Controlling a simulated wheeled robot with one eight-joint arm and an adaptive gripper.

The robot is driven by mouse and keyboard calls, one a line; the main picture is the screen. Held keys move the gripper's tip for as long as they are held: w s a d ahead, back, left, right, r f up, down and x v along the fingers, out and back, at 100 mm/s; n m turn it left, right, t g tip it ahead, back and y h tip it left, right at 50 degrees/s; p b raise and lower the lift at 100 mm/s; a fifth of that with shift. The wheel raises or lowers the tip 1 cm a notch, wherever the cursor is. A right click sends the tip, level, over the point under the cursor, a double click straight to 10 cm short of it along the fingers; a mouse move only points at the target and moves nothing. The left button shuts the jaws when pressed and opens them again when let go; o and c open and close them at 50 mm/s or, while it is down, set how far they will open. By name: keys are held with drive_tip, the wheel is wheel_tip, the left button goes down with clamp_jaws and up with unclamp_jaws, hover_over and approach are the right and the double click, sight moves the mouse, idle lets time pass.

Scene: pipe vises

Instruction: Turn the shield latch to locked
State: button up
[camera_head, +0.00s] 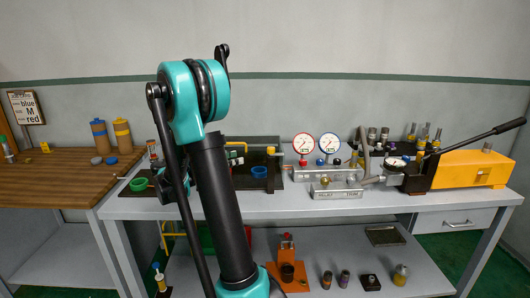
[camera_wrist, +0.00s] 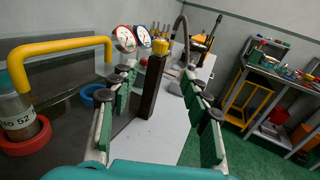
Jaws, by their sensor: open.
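My gripper (camera_wrist: 159,76) is open in the wrist view, with one finger on each side of the picture. A dark upright post with a yellow top (camera_wrist: 153,88) shows between the fingers, and I cannot tell whether it is in the jaws or beyond them. It also seems to show in the head view (camera_head: 271,160). A yellow bar handle (camera_wrist: 62,46) in front of a see-through panel (camera_wrist: 75,72) is at left in the wrist view. I cannot tell for certain which part is the shield latch, or its position.
A bottle in a red ring (camera_wrist: 22,138) and a blue ring (camera_wrist: 92,95) stand left of the gripper. Two dial gauges (camera_head: 316,144) and a yellow press with a long lever (camera_head: 470,168) are to the right on the bench. The bench front (camera_head: 285,204) is clear.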

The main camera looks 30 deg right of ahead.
sight(271, 150)
drive_tip(key=d, duration=0.5)
drive_tip(key=s+d, duration=0.1)
drive_tip(key=d, duration=1)
drive_tip(key=shift+s, duration=0.35)
clamp_jaws()
